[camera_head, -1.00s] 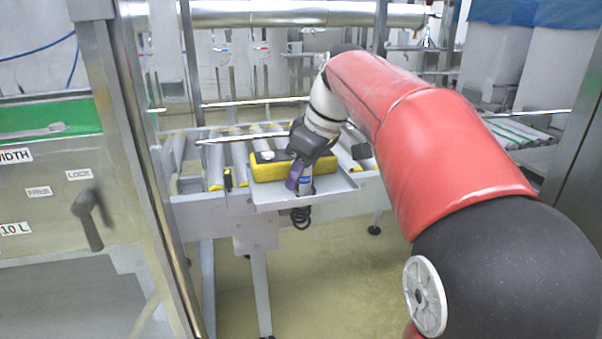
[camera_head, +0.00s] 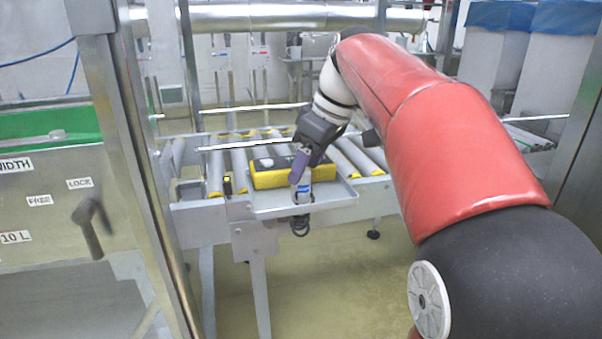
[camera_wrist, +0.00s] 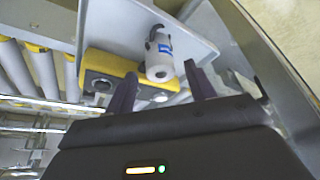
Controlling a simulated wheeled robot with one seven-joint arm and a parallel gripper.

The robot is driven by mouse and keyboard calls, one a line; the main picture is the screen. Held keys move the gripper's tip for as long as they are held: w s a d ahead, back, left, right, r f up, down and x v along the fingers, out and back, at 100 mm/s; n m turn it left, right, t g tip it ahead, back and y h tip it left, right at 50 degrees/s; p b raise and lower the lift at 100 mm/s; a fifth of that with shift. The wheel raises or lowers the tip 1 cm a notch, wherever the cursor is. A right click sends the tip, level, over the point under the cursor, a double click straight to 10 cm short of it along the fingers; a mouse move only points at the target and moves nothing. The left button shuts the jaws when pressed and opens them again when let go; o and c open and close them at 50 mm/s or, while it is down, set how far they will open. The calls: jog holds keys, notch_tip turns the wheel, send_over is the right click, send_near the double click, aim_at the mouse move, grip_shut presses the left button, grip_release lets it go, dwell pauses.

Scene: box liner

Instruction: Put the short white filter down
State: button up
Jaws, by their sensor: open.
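The short white filter (camera_head: 302,191) is a white cylinder with a blue label. It stands at the front of a grey metal tray (camera_head: 335,194), and it also shows in the wrist view (camera_wrist: 159,62). My gripper (camera_head: 300,172) is just above it in the head view, its purple fingers pointing down. In the wrist view my gripper's dark fingers (camera_wrist: 161,85) are spread apart, and the filter shows beyond and between their tips. Nothing is held between the fingers. Whether a finger touches the filter cannot be told.
A yellow block (camera_head: 268,180) with dark round spots lies right behind the filter. Rollers of a conveyor (camera_head: 240,172) run behind it. A dark coil (camera_head: 300,221) hangs at the tray's front edge. A metal post (camera_head: 130,150) stands to the left.

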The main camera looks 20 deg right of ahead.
jog(key=p+v, duration=0.2)
jog(key=v, duration=0.6)
jog(key=s+a+f+m+t+h, duration=0.2)
jog(key=s+f+m, duration=0.7)
jog(key=s+f, duration=1)
notch_tip(320, 180, down, 4)
jog(key=shift+a+f+h, duration=0.1)
jog(key=shift+a+h, duration=0.35)
jog(key=shift+h, duration=0.15)
jog(key=shift+r, duration=0.45)
